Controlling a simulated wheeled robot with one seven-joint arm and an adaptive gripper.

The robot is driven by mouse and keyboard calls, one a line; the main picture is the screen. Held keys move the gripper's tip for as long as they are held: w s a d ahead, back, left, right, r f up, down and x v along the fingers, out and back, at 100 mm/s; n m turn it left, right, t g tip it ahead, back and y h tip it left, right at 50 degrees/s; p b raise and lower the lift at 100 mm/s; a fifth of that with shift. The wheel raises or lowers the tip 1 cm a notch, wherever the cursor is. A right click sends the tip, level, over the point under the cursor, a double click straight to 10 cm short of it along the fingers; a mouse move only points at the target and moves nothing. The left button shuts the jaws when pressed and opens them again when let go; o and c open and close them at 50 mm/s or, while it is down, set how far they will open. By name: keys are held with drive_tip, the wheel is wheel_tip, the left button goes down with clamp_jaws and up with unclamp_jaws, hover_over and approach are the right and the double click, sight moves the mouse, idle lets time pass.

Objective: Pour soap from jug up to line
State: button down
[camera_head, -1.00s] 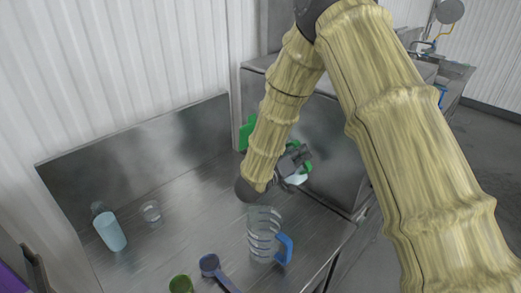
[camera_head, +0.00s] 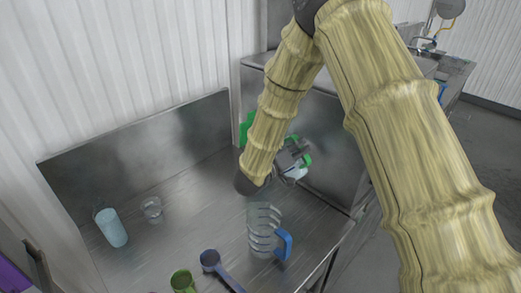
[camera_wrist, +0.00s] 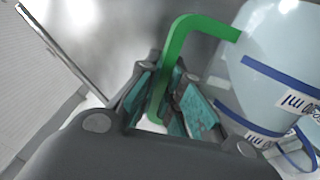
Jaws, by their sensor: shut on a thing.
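My gripper (camera_head: 291,156) is shut on the green handle (camera_wrist: 185,55) of a jug, seen close in the wrist view. In the head view, the held jug's pale body (camera_head: 296,173) shows just below the gripper, partly hidden. A clear measuring jug (camera_head: 263,232) with several ring marks and a blue handle (camera_head: 284,243) stands on the metal counter, in front of and below my gripper. The wrist view shows a clear vessel (camera_wrist: 270,65) with blue bands and printed labels at the right. I cannot tell how full either jug is.
The metal counter (camera_head: 190,228) has a pale blue bottle (camera_head: 113,230) and a small clear glass (camera_head: 152,208) at left. A blue scoop (camera_head: 211,260) and a green cup (camera_head: 182,281) are at the front. Another green thing (camera_head: 246,128) shows behind my arm.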

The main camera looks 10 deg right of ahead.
sight(296, 140)
drive_tip(key=shift+w+a+r+n+p, duration=0.15)
drive_tip(key=shift+w+r+n+p, duration=0.1)
drive_tip(key=shift+r+n+p, duration=0.3)
drive_tip(key=shift+w+a+r+n+p, duration=0.15)
drive_tip(key=shift+w+r+n+p, duration=0.15)
drive_tip(key=shift+r+p, duration=0.35)
idle(1.6)
drive_tip(key=shift+a, duration=0.1)
drive_tip(key=shift+r, duration=0.1)
idle(0.3)
drive_tip(key=shift+w+r+n, duration=0.1)
drive_tip(key=shift+w+n, duration=0.1)
drive_tip(key=shift+n, duration=0.05)
idle(1.0)
